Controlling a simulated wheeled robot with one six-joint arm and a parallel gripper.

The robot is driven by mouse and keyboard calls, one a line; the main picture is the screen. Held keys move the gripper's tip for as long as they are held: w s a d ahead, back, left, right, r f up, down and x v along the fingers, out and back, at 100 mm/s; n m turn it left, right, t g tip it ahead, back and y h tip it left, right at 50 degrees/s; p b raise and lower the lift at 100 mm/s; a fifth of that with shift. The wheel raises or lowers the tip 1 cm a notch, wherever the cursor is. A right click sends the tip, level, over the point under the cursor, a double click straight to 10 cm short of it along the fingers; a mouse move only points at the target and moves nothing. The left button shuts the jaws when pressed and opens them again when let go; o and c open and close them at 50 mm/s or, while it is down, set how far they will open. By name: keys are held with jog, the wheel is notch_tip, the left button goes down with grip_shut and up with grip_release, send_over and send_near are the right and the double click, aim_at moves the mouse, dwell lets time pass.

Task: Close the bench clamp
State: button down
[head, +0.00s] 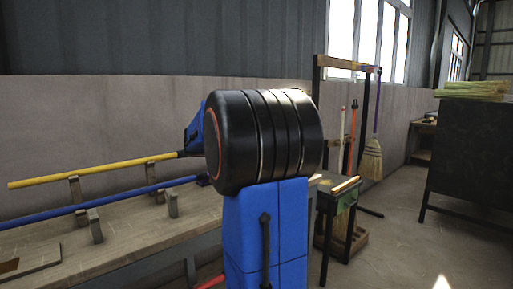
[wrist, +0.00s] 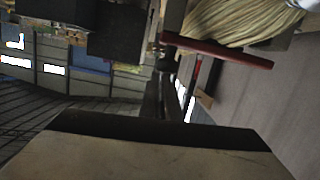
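I cannot make out a bench clamp for certain. In the wrist view a dark red bar (wrist: 218,51) slants across the upper right, with a dark fitting at its left end; it may be a clamp's handle. Pale straw bristles (wrist: 250,17) lie behind it. In the head view my blue and black arm fills the middle and hides part of the bench. My gripper's fingertips are hidden there. In the wrist view a large pale block with a dark edge fills the bottom, and narrow dark pieces stand above it; I cannot tell if these are my fingers.
A long workbench (head: 130,238) at left bears a yellow pole (head: 95,171) and a blue pole (head: 100,201) on upright supports. A small stand (head: 338,198) is right of my arm. A broom (head: 373,155) hangs on a rack. A dark cabinet (head: 470,150) stands right, beyond open floor.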

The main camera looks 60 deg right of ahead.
jog(key=shift+f, duration=0.25)
jog(key=w+a+r, duration=0.2)
jog(key=a+r, duration=0.4)
jog(key=a, duration=0.3)
jog(key=shift+a+r, duration=0.3)
jog(key=shift+a, duration=0.05)
jog(key=s+a+f+n+t+y, duration=0.3)
jog(key=s+a+f+n+y, duration=0.2)
jog(key=a+f, duration=0.5)
jog(key=s+a+f+n+t+y, duration=0.2)
jog(key=s+a+f+n+y, duration=0.3)
jog(key=a, duration=1.2)
jog(key=s+a+f+n+t+y, duration=0.3)
jog(key=s+a+f+n+y, duration=0.2)
jog(key=a+f+n, duration=0.5)
jog(key=s+a+f, duration=0.2)
jog(key=a+f, duration=0.2)
jog(key=f, duration=0.3)
jog(key=shift+t, duration=0.3)
